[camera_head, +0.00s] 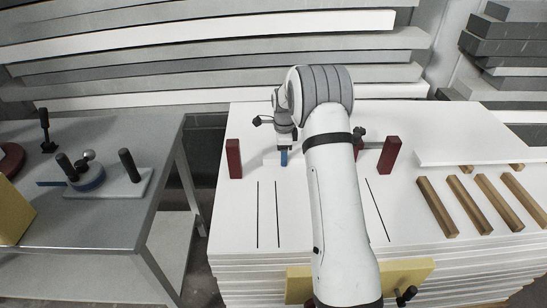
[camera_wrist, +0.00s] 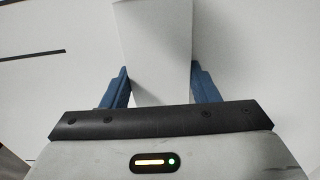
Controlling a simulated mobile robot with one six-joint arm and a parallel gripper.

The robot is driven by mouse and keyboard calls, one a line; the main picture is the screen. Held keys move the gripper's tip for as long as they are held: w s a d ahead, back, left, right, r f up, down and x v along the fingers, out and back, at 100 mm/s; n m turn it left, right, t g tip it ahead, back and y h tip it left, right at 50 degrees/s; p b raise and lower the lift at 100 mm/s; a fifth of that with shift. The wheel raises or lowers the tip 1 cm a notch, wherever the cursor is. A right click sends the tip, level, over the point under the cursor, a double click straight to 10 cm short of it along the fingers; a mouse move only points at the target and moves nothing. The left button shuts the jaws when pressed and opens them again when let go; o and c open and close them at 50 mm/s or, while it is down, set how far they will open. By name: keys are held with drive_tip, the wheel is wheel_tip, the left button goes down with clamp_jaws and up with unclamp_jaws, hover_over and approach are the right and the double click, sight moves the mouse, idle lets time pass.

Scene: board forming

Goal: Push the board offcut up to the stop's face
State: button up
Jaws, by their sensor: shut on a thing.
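The board offcut (camera_wrist: 155,40) is a pale grey-white piece between the two blue fingers of my gripper (camera_wrist: 160,78) in the wrist view. Dark red upright blocks stand left (camera_head: 234,158) and right (camera_head: 390,155) of my gripper. I cannot tell which thing is the stop; my arm hides the middle.
The white board stack (camera_head: 235,225) has thin black lines on top. Several wooden battens (camera_head: 437,206) and a white panel (camera_head: 480,148) lie at right. A yellow piece (camera_head: 405,275) is at the front. A grey table (camera_head: 130,225) with tools stands at left, across a gap.

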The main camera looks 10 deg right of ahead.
drive_tip(key=shift+d, duration=0.25)
drive_tip(key=shift+s+d, duration=0.35)
drive_tip(key=shift+d, duration=1.4)
drive_tip(key=shift+s+d, duration=0.4)
drive_tip(key=shift+d, duration=1.4)
drive_tip(key=shift+s+d, duration=0.35)
drive_tip(key=shift+d, duration=1.4)
drive_tip(key=o, duration=1.6)
